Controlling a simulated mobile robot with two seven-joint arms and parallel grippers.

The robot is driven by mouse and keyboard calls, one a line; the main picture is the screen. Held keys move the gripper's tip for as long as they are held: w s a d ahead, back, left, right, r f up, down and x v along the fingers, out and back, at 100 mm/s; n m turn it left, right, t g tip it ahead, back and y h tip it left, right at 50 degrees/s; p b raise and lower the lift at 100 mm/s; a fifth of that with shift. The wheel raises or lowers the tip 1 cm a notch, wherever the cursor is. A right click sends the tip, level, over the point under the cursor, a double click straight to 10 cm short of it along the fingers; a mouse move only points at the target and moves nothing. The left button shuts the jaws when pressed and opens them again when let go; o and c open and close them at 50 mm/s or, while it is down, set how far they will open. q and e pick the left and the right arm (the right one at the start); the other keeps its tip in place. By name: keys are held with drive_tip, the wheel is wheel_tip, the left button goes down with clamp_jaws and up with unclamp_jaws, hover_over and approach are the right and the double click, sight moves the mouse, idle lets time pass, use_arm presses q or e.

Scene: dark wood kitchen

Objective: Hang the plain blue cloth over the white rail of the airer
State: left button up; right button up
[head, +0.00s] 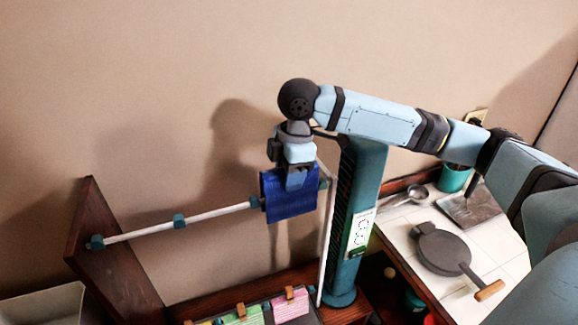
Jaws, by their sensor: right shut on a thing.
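The plain blue cloth (282,208) hangs from my right gripper (296,182), which points down and is shut on its upper part. The cloth is at the right part of the white rail (220,212) of the airer and hides a stretch of it. Cloth shows both above and below the rail's line. I cannot tell whether it lies over the rail or only in front of it. The rail runs from a dark wood side panel (112,262) on the left towards a teal column. My left gripper is out of view.
Teal clips (179,221) sit along the rail. Below, coloured cloths (290,306) hang with wooden pegs. On the right, a tiled counter (398,236) holds a round dark pan (442,250), a ladle and a teal pot (453,178).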

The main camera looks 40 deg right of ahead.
sight(289, 195)
drive_tip(key=shift+f, duration=1.5)
drive_tip(key=shift+f+b, duration=0.4)
drive_tip(key=shift+f, duration=0.95)
drive_tip(key=o, duration=1)
